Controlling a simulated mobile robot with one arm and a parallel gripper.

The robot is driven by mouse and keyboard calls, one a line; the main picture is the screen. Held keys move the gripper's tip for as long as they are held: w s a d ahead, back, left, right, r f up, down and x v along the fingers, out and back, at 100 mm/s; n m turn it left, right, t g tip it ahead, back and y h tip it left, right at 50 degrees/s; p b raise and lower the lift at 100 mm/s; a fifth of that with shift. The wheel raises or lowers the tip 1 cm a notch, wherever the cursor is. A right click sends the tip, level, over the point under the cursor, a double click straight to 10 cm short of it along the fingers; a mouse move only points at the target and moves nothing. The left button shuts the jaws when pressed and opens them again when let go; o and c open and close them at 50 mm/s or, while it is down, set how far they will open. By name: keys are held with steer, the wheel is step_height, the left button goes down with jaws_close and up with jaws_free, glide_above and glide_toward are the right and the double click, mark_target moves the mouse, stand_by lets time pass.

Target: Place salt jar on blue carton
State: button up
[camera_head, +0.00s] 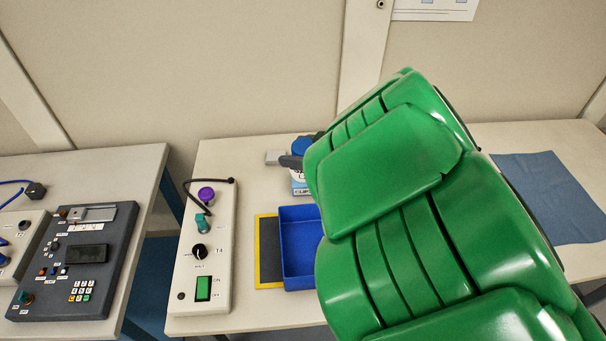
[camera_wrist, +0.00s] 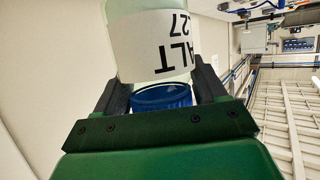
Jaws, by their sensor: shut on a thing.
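The salt jar is pale with a white label reading "ALT 27" and a blue lid. It fills the top of the wrist view (camera_wrist: 155,45), with its lid (camera_wrist: 162,97) towards my palm. My gripper (camera_wrist: 162,85) is shut on the jar, one dark finger on each side. In the head view the jar's blue lid (camera_head: 302,144) shows beside my green arm, with a dark finger of my gripper (camera_head: 291,161) against it. The blue carton (camera_head: 300,190), marked "CLIP…", shows directly below the jar, partly hidden by my arm. I cannot tell whether they touch.
A blue tray (camera_head: 299,236) stands in front of the carton, by a dark yellow-edged mat (camera_head: 268,250). A white control box (camera_head: 205,245) is to the left. A small grey block (camera_head: 274,157) is behind. A blue cloth (camera_head: 550,195) lies right. My arm hides the table's middle.

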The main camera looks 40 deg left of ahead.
steer(key=d, duration=0.3)
steer(key=shift+w+r, duration=0.2)
steer(key=shift+w, duration=0.05)
steer(key=shift+w+a+f, duration=1.5)
steer(key=shift+a+f, duration=0.3)
steer(key=shift+f, duration=0.4)
steer(key=shift+w+a+f, duration=1.45)
steer(key=shift+a+f, duration=0.35)
steer(key=shift+f, duration=0.35)
steer(key=shift+w+a+f, duration=1.5)
steer(key=shift+a+f, duration=0.3)
steer(key=shift+f, duration=0.4)
steer(key=o, duration=1.3)
steer(key=shift+f, duration=0.1)
